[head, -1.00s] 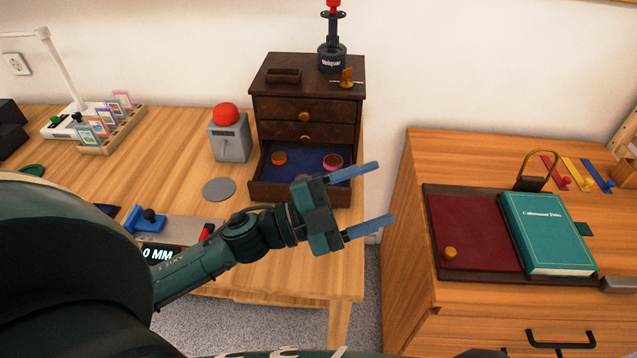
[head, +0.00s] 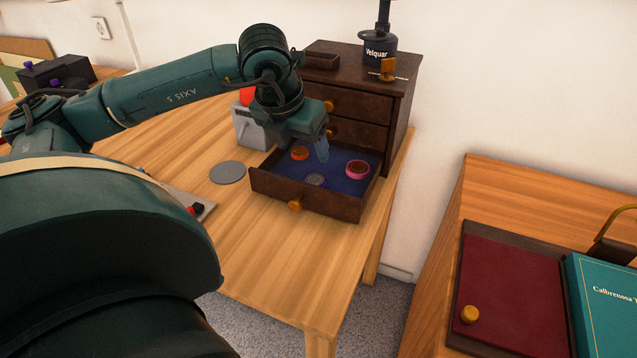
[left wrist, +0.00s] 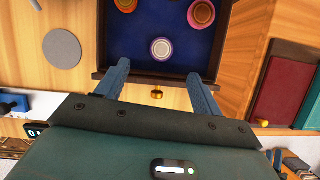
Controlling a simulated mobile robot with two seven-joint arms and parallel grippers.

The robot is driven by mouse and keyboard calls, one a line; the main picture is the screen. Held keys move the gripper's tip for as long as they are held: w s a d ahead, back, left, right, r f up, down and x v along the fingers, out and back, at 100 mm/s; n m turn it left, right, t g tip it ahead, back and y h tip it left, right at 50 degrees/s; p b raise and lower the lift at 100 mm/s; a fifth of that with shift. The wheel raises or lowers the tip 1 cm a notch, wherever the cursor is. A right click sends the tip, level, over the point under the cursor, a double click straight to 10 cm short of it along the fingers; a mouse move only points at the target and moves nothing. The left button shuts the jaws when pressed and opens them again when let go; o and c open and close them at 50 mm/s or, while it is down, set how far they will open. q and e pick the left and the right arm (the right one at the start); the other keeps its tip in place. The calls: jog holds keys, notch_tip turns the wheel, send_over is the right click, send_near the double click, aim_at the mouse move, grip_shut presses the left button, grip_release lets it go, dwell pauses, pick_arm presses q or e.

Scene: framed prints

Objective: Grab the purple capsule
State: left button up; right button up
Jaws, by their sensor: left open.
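The open drawer (head: 263,184) has a blue lining and holds three small round capsules. The one nearest its front is pale grey-purple (head: 315,180), the closest to purple I see; it also shows in the left wrist view (left wrist: 161,48). An orange capsule (head: 299,153) lies behind it to the left, and a pink-rimmed one (head: 357,169) to the right. My left gripper (head: 319,149) is open and empty, above the drawer and pointing down. In the left wrist view its fingers (left wrist: 157,72) lie either side of the pale capsule's line, apart from it. My right gripper is out of view.
The dark cabinet (head: 400,104) stands behind the drawer, with a black Velquar item (head: 379,50) on top. A grey box (head: 250,128) with a red top is left of the drawer.

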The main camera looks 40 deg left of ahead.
aim_at(315, 177)
pick_arm(q)
jog(key=x, duration=1)
jog(key=shift+d+f, duration=0.1)
jog(key=shift+d, duration=0.15)
jog(key=shift+c, duration=0.6)
jog(key=c, duration=0.9)
jog(key=shift+c, duration=0.2)
